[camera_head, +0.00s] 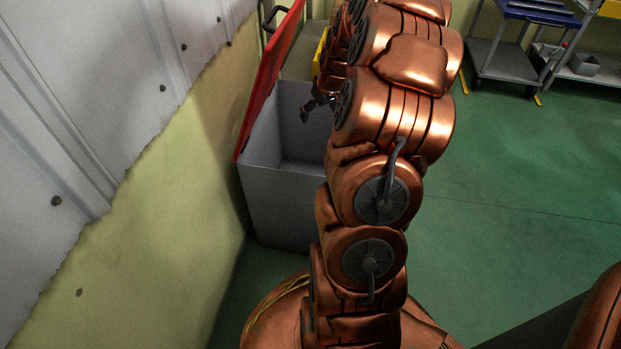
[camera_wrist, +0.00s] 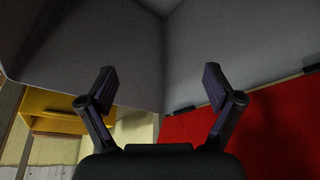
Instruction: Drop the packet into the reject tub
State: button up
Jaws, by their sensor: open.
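The grey tub (camera_head: 280,205) stands on the floor against the wall, with its red lid (camera_head: 268,85) swung up on the left. My gripper (camera_head: 312,105) is over the tub's opening, partly hidden by my arm. In the wrist view my gripper (camera_wrist: 160,85) has its two dark fingers spread wide apart with nothing between them. Grey walls of the tub (camera_wrist: 110,45) meet in a corner behind the fingers, and the red lid (camera_wrist: 265,125) fills the lower right. I see no packet in either view. The right part of the tub's inside is hidden by my arm.
A pale wall with grey metal panels (camera_head: 60,110) runs close along the left. A yellow object (camera_wrist: 60,108) shows beyond the tub. A grey cart with a blue top (camera_head: 505,58) and a shelf (camera_head: 590,70) stand at the back right. The green floor (camera_head: 510,190) is mostly clear.

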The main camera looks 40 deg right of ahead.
jog(key=v, duration=1.1)
jog(key=shift+s+r, duration=0.1)
jog(key=shift+s, duration=0.1)
